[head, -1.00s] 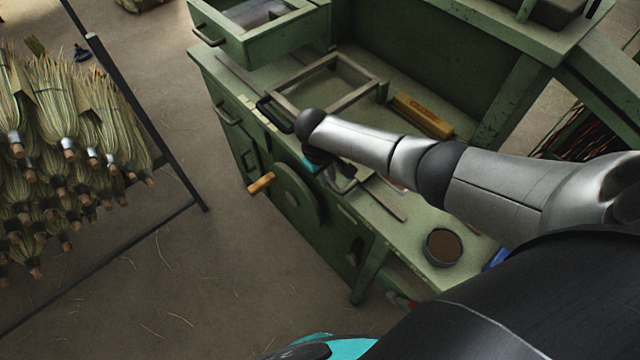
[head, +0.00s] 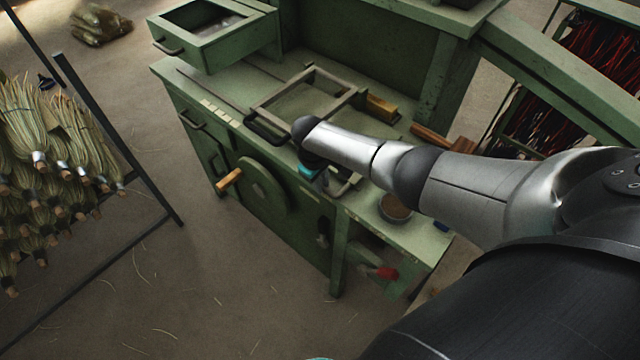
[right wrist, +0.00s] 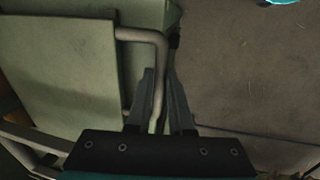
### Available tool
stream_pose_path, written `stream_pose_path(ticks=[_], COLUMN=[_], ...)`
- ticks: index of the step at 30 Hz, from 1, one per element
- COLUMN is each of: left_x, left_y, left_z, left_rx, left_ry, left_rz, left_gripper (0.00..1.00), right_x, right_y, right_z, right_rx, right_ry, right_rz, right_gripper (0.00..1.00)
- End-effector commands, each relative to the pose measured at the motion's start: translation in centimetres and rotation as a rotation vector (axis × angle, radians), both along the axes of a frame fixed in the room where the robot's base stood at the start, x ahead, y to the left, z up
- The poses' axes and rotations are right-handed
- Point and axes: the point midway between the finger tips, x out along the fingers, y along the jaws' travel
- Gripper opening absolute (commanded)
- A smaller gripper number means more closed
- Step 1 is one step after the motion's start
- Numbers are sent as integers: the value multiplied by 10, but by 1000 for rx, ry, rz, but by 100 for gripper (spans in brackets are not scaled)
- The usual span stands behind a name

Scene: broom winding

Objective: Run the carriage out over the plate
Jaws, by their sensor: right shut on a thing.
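The carriage appears to be the grey rectangular frame (head: 292,82) lying over the green bench top in the head view. A dark handle (head: 265,130) sits at its near left side. My right gripper (head: 314,182) is at the bench's front edge, partly hidden under its wrist. In the right wrist view its two fingers (right wrist: 160,100) are shut on a bent grey bar (right wrist: 159,62), which runs between them. A flat pale green surface (right wrist: 75,65) lies left of the bar; I cannot tell if it is the plate. My left gripper is out of view.
A wheel (head: 262,186) with a wooden crank grip (head: 229,179) juts from the bench front. A rack of brooms (head: 50,150) stands left, with open floor between.

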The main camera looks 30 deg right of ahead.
Motion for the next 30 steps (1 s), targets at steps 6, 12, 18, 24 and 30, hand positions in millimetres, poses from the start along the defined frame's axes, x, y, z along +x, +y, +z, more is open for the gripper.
stream_pose_path(ticks=[6,12,18,24,30], left_x=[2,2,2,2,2], left_y=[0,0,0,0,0], left_z=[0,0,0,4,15], left_rx=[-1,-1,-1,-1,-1], left_ry=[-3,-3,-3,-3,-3], left_rz=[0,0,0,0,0], left_gripper=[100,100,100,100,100], right_x=[-5,-3,-2,-2,-3], right_y=[-1,-1,-1,1,5], right_z=[-3,-2,-1,6,33], right_rx=[-4,-3,-2,-1,-1], right_ry=[15,9,6,4,3], right_rz=[-3,-3,-2,-2,-1], right_gripper=[25,48,50,50,50])
